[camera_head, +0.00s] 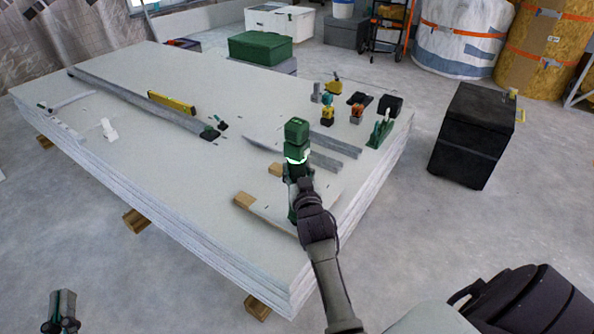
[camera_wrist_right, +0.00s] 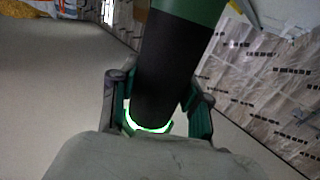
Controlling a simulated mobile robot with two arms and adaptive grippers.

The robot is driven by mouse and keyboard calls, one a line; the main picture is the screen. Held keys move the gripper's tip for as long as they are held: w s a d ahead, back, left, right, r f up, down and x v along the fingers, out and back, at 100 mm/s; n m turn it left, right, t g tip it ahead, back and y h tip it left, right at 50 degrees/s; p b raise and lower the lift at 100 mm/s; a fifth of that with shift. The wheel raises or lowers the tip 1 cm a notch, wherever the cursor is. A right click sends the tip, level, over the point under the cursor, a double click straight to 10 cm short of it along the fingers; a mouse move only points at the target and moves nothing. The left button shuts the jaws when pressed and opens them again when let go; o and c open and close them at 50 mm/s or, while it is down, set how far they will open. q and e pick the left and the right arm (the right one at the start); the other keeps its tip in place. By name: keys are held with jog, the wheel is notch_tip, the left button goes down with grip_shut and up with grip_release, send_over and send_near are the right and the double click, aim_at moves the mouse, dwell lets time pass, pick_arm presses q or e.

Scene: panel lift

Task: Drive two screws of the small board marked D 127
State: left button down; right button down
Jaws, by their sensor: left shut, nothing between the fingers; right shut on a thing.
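My right gripper (camera_head: 300,178) is shut around the black body of a green-and-black power tool (camera_head: 297,131). The tool stands roughly upright over the front part of the panel stack, its green end up. In the right wrist view, the tool (camera_wrist_right: 172,62) sits between the two fingers, with a lit green ring at the grip. A small pale board (camera_head: 268,212) lies below and beside it, near wooden blocks. The gripper and tool hide part of it; no marking is readable and the screws cannot be made out. My left gripper (camera_head: 62,312) is shut and empty at the lower left, over the floor.
A black box (camera_head: 472,135) stands right on the floor. The stack's left middle is mostly clear.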

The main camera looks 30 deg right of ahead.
aim_at(298, 166)
jog(key=shift+r+p, duration=0.4)
jog(key=shift+r, duration=0.25)
jog(key=shift+r+p, duration=0.35)
jog(key=shift+p, duration=0.05)
jog(key=shift+r+p, duration=0.3)
jog(key=shift+r, duration=0.25)
pick_arm(q)
notch_tip(298, 166, down, 11)
jog(key=s+a+g+y, duration=0.2)
jog(key=g, duration=0.5)
jog(key=shift+s+a, duration=0.15)
jog(key=shift+s, duration=0.25)
jog(key=shift+p, duration=0.3)
